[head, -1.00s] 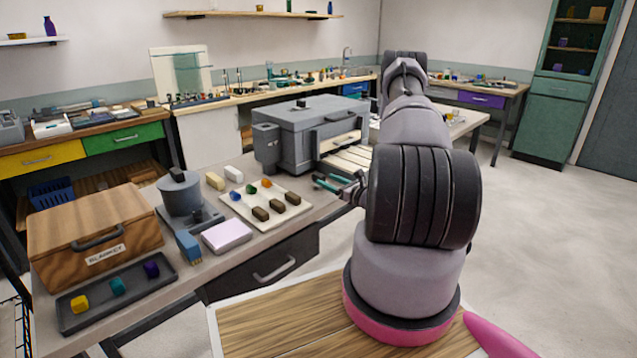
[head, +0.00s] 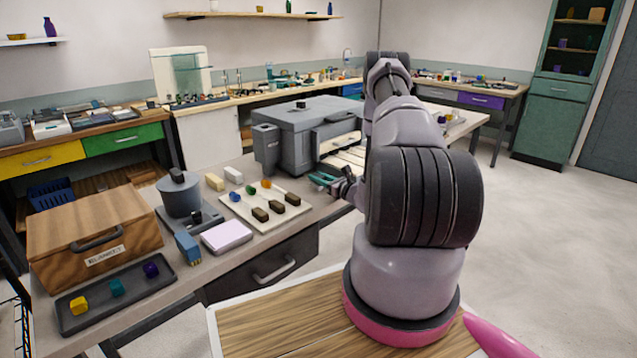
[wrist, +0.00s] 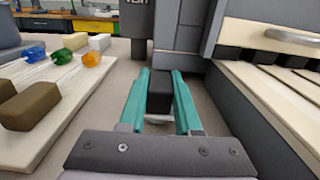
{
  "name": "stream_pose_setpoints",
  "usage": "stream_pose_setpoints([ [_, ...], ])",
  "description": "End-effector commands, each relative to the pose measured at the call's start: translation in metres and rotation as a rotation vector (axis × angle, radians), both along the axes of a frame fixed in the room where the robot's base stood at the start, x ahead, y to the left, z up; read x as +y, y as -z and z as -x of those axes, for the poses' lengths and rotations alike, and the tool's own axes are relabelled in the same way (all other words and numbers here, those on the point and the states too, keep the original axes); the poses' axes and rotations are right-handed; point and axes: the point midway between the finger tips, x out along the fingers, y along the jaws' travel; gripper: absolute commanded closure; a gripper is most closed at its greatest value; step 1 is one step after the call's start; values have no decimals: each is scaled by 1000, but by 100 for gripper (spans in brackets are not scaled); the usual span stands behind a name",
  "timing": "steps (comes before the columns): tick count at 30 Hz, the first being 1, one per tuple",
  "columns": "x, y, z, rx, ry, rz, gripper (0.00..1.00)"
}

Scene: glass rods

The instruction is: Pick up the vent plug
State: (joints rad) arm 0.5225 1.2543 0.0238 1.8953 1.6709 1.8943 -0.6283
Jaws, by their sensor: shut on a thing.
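The vent plug, a small dark grey block (wrist: 159,88), sits between the two teal fingers of my gripper (wrist: 160,100) in the wrist view. My gripper is shut on it, with a finger on each side. The plug is close to the bench top, in front of a grey post lettered with a partly cut-off word that seems to read "VENT" (wrist: 135,18). In the head view my gripper (head: 322,179) is low over the bench, in front of the grey kiln-like box (head: 305,125); the plug cannot be made out there.
A white board (head: 275,222) with coloured glass pieces and dark blocks lies left of my gripper. A slatted surface (wrist: 275,95) and the grey box front are close on the right. A pink block (head: 226,236) and a wooden box (head: 95,225) stand further left.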

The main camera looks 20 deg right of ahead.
Motion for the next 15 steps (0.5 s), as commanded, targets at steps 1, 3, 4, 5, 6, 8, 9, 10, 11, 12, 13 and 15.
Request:
stream_pose_setpoints([
  [1,0,0,0,0,0,0,100],
  [3,0,-1,0,0,0,0,100],
  [4,0,-2,0,0,0,0,100],
  [5,0,-3,0,0,0,0,100],
  [6,0,-6,0,-1,0,1,100],
  [8,0,-11,0,-1,0,1,100],
  [9,0,-16,0,-2,0,2,100],
  [10,0,-20,0,-2,0,2,100],
  [11,0,-26,0,-3,0,2,100],
  [12,0,-34,0,-3,0,2,100],
  [13,-1,-40,-1,-4,0,3,100],
  [15,0,-56,0,-4,0,2,100],
])
